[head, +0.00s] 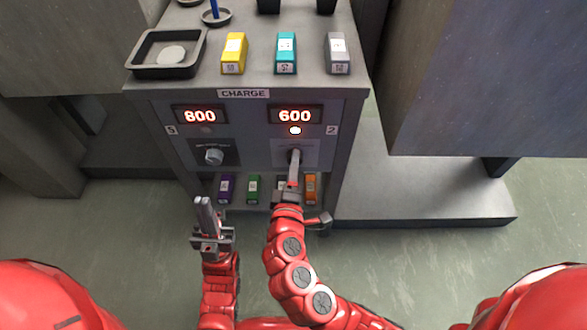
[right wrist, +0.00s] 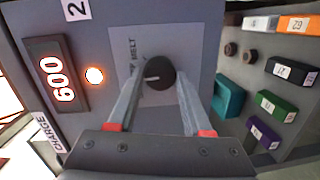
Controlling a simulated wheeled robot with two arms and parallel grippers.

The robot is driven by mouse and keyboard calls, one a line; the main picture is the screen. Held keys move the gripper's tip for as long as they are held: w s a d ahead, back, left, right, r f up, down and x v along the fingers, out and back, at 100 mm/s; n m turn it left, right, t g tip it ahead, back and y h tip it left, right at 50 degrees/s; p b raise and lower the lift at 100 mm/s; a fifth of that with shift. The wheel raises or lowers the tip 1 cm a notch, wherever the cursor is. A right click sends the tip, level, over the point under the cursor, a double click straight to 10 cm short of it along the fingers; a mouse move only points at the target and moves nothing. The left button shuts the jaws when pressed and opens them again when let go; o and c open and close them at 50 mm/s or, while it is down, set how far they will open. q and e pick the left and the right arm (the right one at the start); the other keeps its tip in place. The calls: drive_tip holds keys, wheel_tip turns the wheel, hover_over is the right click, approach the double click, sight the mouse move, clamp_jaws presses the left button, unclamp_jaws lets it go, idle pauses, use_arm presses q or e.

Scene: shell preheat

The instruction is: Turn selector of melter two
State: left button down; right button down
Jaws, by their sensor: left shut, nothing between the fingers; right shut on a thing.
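The selector of melter two is a dark round knob (right wrist: 160,72) on a grey plate, with "MELT" printed beside it. Its white mark points toward the lamp side in the right wrist view. My right gripper (head: 294,160) is shut on this knob, one finger on each side, and hides most of it in the head view. Above it, the display (head: 295,115) reads 600, with a lit lamp (head: 295,130) below, beside a label "2". My left gripper (head: 204,203) is shut and empty, in front of the cabinet, low and left of the right arm.
Melter one's knob (head: 213,157) sits to the left under a display (head: 200,116) reading 800; its lamp is dark. A tray (head: 135,71) and yellow, teal and grey blocks lie on top. Several coloured blocks stand on a lower shelf near my grippers.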

drive_tip(key=shift+m, duration=0.3)
drive_tip(key=shift+c, duration=1.6)
unclamp_jaws()
drive_tip(key=s+a+r+p, duration=0.1)
drive_tip(key=s, duration=1.6)
drive_tip(key=shift+s+a+r, duration=0.2)
drive_tip(key=shift+r, duration=0.05)
